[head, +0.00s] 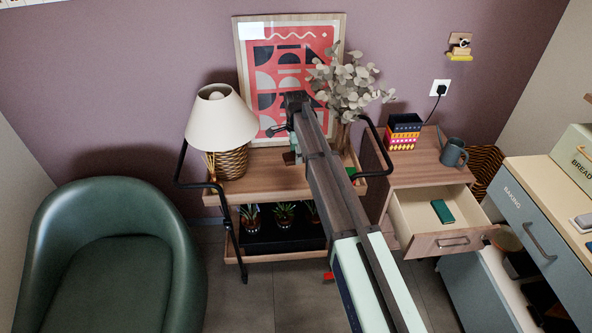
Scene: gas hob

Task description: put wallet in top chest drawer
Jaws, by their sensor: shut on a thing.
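My arm reaches forward over the trolley, and my gripper (291,149) points down at its end, partly hidden by the arm. It is shut on a small dark brown thing (289,158), which looks like the wallet, just above the trolley's top shelf. Whether the thing touches the shelf is hard to tell. The wooden chest (425,170) stands right of the trolley. Its top drawer (405,208) is pulled open, and a small green box-like item (443,211) lies inside.
The trolley (262,183) holds a lamp (221,118) and a leafy vase, with potted plants below. A framed picture (262,80) stands behind. A patterned box (403,132) and mug (453,153) sit on the chest. A green armchair (110,250) is left; a blue-grey cabinet (540,235) is right.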

